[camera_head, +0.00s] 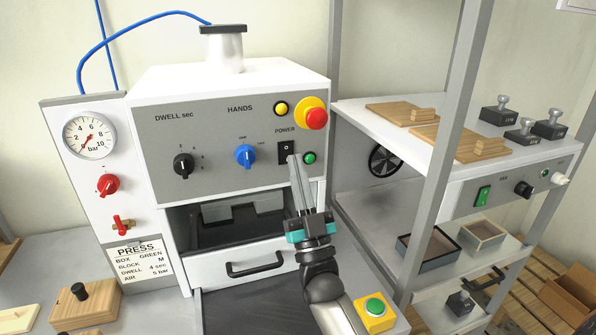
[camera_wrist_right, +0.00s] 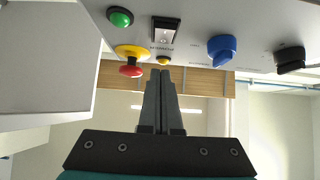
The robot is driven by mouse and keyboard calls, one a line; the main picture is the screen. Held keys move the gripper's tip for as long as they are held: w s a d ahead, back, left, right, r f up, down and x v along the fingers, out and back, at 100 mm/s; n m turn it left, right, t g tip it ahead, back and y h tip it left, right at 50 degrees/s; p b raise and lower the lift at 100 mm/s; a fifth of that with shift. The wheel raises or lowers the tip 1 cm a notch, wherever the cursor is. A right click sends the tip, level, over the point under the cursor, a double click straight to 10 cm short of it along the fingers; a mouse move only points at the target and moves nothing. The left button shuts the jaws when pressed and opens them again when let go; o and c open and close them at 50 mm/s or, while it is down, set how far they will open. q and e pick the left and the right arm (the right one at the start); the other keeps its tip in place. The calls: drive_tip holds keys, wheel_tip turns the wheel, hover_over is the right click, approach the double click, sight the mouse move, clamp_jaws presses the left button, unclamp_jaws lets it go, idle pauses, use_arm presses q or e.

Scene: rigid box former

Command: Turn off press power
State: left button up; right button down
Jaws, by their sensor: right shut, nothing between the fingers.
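The press power switch (camera_head: 286,152) is a black rocker under the POWER label on the grey front panel of the press (camera_head: 218,120). It also shows in the wrist view (camera_wrist_right: 165,30), where the panel appears upside down. A green lamp (camera_head: 309,158) sits just right of the switch. My right gripper (camera_head: 295,160) is shut and empty, its fingertips close to the lower right of the switch in the head view. In the wrist view the fingertips (camera_wrist_right: 161,72) point towards the panel, and whether they touch it I cannot tell. My left gripper is not in view.
A red emergency button (camera_head: 315,118) on a yellow base, a yellow button (camera_head: 281,108), a blue knob (camera_head: 245,156) and a black knob (camera_head: 184,165) share the panel. A grey shelf post (camera_head: 452,130) stands to the right. A handled drawer (camera_head: 250,264) is below.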

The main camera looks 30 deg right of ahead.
use_arm(q)
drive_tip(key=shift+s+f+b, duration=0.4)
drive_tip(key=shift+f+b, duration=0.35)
drive_tip(key=shift+b, duration=0.05)
use_arm(e)
drive_tip(key=s+r+v, duration=0.1)
drive_tip(key=v, duration=0.9)
drive_tip(key=shift+s+a, duration=0.2)
drive_tip(key=shift+s, duration=0.05)
drive_tip(key=shift+r, duration=0.2)
